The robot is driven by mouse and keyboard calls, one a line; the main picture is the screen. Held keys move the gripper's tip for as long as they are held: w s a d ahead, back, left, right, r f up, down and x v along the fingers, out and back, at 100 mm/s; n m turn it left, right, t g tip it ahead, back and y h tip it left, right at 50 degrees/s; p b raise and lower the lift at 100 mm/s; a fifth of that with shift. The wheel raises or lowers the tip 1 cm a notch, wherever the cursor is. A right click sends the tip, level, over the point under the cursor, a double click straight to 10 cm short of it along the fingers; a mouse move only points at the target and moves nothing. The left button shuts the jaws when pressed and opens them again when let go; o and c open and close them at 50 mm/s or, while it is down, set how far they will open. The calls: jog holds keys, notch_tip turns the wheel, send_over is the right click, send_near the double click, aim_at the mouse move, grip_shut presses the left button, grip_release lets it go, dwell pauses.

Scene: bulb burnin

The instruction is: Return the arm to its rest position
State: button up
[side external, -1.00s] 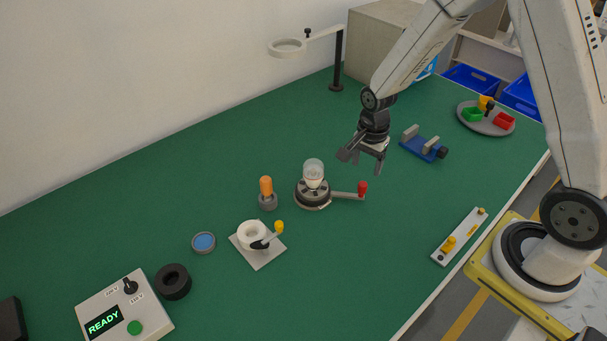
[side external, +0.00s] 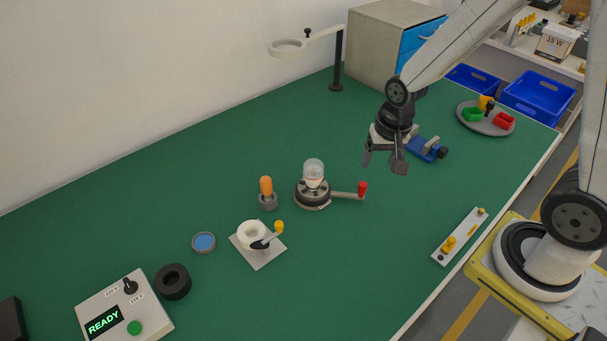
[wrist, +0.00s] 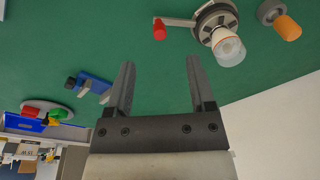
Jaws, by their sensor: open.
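My gripper (side external: 385,165) is open and empty, held above the green table, right of the round dark fixture (side external: 312,200) with its red-knobbed lever. A clear glass bulb (side external: 314,170) stands upright in that fixture. In the wrist view both fingers of my gripper (wrist: 158,85) are spread with nothing between them. The wrist view also shows the bulb (wrist: 228,48) and the fixture (wrist: 214,18) at the upper right. Behind my gripper is a blue clamp (side external: 430,150), partly hidden by it in the side view.
A control box (side external: 125,308) reads READY. An orange-topped piece (side external: 266,188), a white ring holder (side external: 255,240) and a black ring (side external: 173,281) sit on the table. A ring lamp stand (side external: 337,70), a grey cabinet (side external: 375,45) and a round tray (side external: 470,124) stand farther back.

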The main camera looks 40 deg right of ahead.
jog(key=s+a+r+n+t, duration=0.1)
jog(key=s+r+n, duration=0.2)
jog(key=s+n, duration=0.2)
jog(key=shift+a+n, duration=0.35)
jog(key=shift+n, duration=0.65)
